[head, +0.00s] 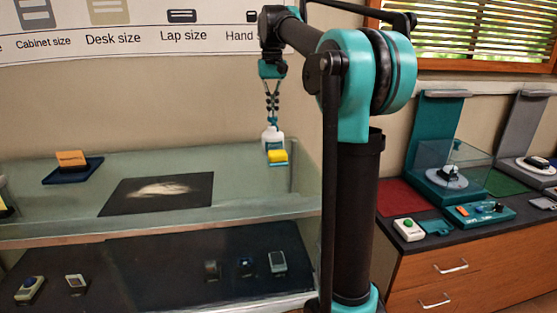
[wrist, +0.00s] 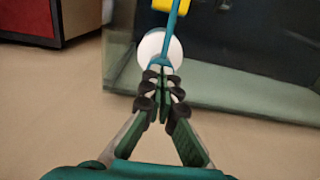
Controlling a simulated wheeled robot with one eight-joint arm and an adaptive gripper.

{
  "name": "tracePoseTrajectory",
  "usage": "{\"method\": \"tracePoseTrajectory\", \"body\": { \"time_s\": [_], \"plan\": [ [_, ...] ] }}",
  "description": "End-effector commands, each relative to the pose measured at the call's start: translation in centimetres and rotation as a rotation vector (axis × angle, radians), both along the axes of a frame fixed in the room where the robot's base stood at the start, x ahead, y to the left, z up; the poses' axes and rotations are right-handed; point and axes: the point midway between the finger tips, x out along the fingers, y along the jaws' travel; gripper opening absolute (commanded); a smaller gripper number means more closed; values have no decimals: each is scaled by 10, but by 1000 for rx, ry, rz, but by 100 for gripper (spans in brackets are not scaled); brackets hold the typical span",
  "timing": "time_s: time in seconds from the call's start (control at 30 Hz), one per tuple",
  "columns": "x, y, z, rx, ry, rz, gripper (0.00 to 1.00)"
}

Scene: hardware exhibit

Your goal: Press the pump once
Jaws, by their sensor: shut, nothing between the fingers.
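The pump is a white bottle (head: 272,137) with a slim teal top, standing upright near the right end of the glass shelf. In the wrist view the round white bottle (wrist: 153,50) shows from above, with its teal spout (wrist: 175,28) pointing away. A yellow block on a blue base (head: 277,156) is in front of the bottle; part of the yellow (wrist: 168,5) shows at the wrist view's top edge. My gripper (head: 272,112) points straight down, shut and empty, with its fingertips (wrist: 163,72) right over the teal top. I cannot tell whether they touch it.
The glass shelf (head: 230,193) also bears a dark mat (head: 160,193) and an orange block (head: 71,158) on a blue tray. Small devices lie on the lower shelf. A wooden cabinet (head: 470,270) with scales and gadgets stands at the right.

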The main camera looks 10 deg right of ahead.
Motion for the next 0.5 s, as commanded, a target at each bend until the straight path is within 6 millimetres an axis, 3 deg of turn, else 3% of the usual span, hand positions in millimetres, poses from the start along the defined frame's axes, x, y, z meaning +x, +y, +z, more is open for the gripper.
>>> {"method": "tracePoseTrajectory", "body": {
  "time_s": [0.5],
  "plan": [
    [0, 0, 16, 0, 1, 0, 0]
  ]
}}
